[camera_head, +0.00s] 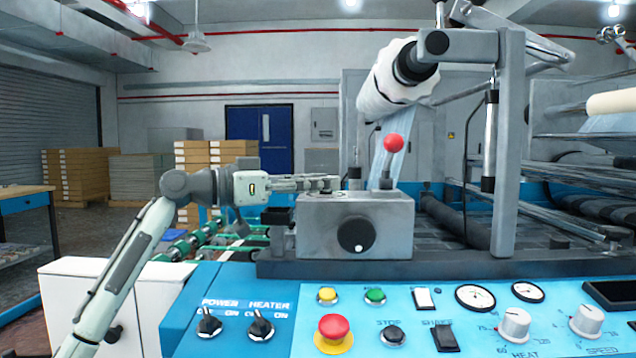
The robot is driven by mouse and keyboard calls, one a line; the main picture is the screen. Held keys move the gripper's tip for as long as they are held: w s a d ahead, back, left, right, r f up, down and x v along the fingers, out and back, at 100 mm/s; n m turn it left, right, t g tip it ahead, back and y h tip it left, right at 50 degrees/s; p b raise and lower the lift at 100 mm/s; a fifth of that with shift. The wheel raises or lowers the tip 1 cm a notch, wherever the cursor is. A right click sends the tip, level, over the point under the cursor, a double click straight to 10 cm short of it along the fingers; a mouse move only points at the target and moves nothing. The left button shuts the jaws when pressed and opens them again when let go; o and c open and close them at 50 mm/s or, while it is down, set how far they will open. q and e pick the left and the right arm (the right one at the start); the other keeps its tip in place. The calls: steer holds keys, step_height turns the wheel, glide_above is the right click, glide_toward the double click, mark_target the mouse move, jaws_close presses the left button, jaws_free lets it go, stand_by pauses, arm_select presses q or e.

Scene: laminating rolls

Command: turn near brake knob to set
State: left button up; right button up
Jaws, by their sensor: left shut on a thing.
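A grey metal box (318,242) stands on the machine behind the blue panel. A round black knob (356,234) with a white mark is on its front face. My left gripper (332,184) reaches in from the left, level, just above the box's top left part. Its fingers are shut on a small dark knob-like part there, mostly hidden by the fingers. Another black round knob (437,42) shows at the near end of the white film roll's shaft, well above. I cannot tell which one is the near brake knob. My right gripper is not in view.
A lever with a red ball (393,143) rises right of my fingers, and a grey upright frame (508,140) stands farther right. The blue control panel (290,335) in front bears switches, dials and a red button (333,330). Cartons stand at the back left.

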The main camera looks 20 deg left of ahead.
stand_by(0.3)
arm_select(q)
steer(key=o, duration=1.2)
steer(key=v, duration=1.2)
